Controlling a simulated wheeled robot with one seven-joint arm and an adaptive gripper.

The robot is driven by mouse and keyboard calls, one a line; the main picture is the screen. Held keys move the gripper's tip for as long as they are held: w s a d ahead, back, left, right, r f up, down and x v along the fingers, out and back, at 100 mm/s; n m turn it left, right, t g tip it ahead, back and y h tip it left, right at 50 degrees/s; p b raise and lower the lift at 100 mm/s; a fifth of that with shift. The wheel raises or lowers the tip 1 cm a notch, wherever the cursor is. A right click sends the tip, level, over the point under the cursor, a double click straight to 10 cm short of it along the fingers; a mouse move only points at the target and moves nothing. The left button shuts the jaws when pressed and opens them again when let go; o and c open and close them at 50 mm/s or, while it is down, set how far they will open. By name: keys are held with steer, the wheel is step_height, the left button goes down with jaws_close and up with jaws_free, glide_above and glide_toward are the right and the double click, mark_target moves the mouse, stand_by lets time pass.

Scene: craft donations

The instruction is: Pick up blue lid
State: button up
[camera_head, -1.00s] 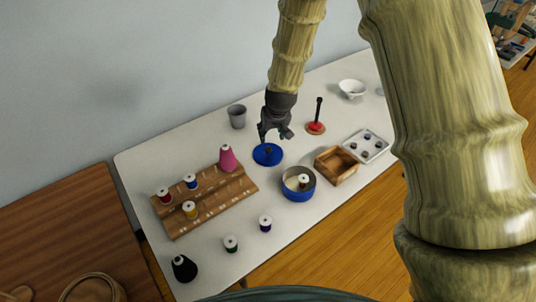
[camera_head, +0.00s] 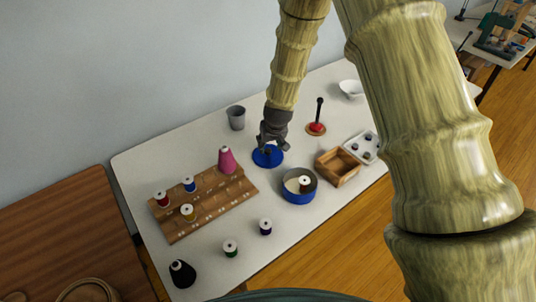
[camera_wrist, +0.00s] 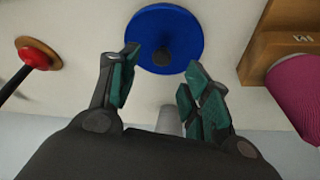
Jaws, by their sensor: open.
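The blue lid (camera_head: 266,160) is a round disc with a dark knob, lying on the white table. In the wrist view the lid (camera_wrist: 180,25) shows at the top centre, its knob (camera_wrist: 163,57) near the gap between my fingers. My gripper (camera_head: 270,148) is just above the lid in the head view and covers part of it. In the wrist view my gripper (camera_wrist: 160,78) is open, with green-padded fingers spread and nothing between them. I cannot tell whether the fingers touch the lid.
A blue round tin (camera_head: 298,196) holding a spool stands in front of the lid. Left is a wooden spool rack (camera_head: 215,206) with a pink cone (camera_head: 227,160). A grey cup (camera_head: 236,118), a red-based post (camera_head: 317,128) and a wooden box (camera_head: 337,168) stand around.

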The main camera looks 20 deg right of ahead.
mark_target(268, 150)
steer(key=shift+p+x, duration=0.95)
steer(key=shift+x, duration=1.7)
steer(key=shift+s, duration=0.1)
steer(key=shift+c, duration=0.2)
steer(key=c, duration=0.9)
